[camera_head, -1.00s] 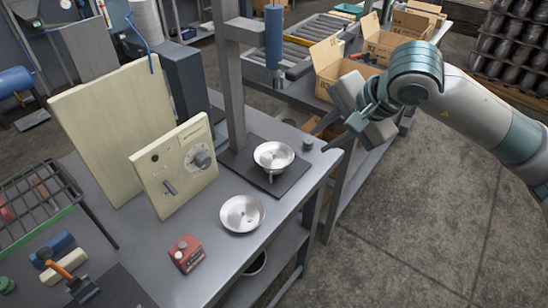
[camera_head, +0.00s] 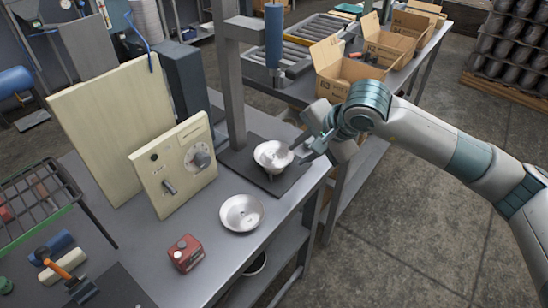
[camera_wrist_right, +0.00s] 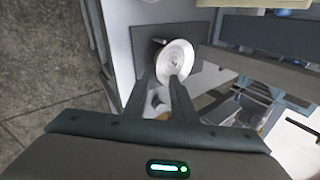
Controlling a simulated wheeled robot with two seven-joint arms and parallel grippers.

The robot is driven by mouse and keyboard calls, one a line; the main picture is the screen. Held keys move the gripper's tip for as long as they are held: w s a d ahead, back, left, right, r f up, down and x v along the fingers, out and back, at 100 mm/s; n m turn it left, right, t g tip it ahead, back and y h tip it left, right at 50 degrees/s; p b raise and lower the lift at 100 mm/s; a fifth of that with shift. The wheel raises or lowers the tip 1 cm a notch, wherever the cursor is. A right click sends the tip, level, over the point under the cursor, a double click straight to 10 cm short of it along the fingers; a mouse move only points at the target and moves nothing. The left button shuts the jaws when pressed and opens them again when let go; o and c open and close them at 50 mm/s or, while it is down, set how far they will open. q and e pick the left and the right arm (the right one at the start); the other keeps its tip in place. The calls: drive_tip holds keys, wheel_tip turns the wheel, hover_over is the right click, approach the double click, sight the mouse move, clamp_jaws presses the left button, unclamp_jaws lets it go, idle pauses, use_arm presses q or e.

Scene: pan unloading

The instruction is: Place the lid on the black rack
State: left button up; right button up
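A shiny round metal dish, which I take for the lid (camera_head: 272,154), is on the dark plate under the press post and looks slightly tilted. In the right wrist view the lid (camera_wrist_right: 175,62) shows a small central feature. My right gripper (camera_head: 308,149) is at its right edge. In the right wrist view my right gripper (camera_wrist_right: 162,76) has its fingers apart at the lid's near edge; whether they touch it is unclear. A dark wire rack (camera_head: 79,203) with a green edge, likely the black rack, stands at the far left. My left gripper is out of view.
A second metal dish (camera_head: 241,213) lies near the table edge, with a red box (camera_head: 186,253) beside it. A cream control panel (camera_head: 173,165) stands left of the press post (camera_head: 231,95). Cardboard boxes (camera_head: 342,75) are on the back table.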

sight(288, 162)
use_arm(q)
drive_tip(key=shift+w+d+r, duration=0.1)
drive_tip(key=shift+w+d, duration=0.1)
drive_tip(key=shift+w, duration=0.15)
use_arm(e)
drive_tip(key=shift+x, duration=0.85)
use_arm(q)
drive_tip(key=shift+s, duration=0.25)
